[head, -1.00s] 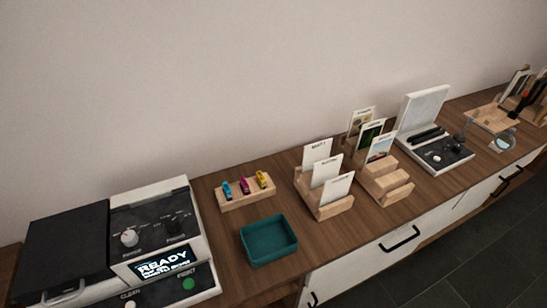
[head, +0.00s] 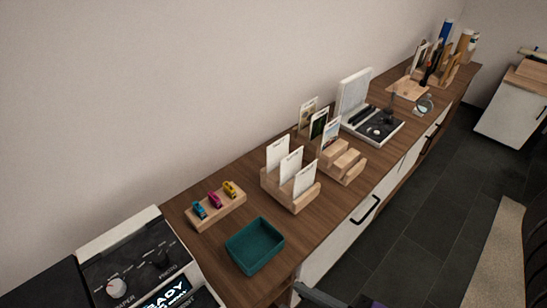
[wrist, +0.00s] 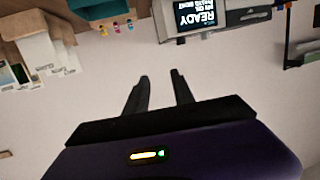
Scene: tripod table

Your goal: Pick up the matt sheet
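Three white sheets stand upright in a stepped wooden rack on the sideboard. The back-left one, the matt sheet (head: 277,151), had a label resembling "MATT" in the earlier head view; its label is too small to read now. The middle sheet (head: 291,167) and front sheet (head: 304,179) partly overlap it. The wooden rack (head: 298,204) holds them. In the wrist view, white sheets (wrist: 40,52) show at upper left, and I cannot tell which is which. My gripper (wrist: 163,88) is open and empty, its two dark fingers apart, away from the sheets.
A second rack with picture cards (head: 342,163) stands close on the right. A printer-like machine (head: 135,262) is at lower left. Dark floor (head: 430,220) lies open in front.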

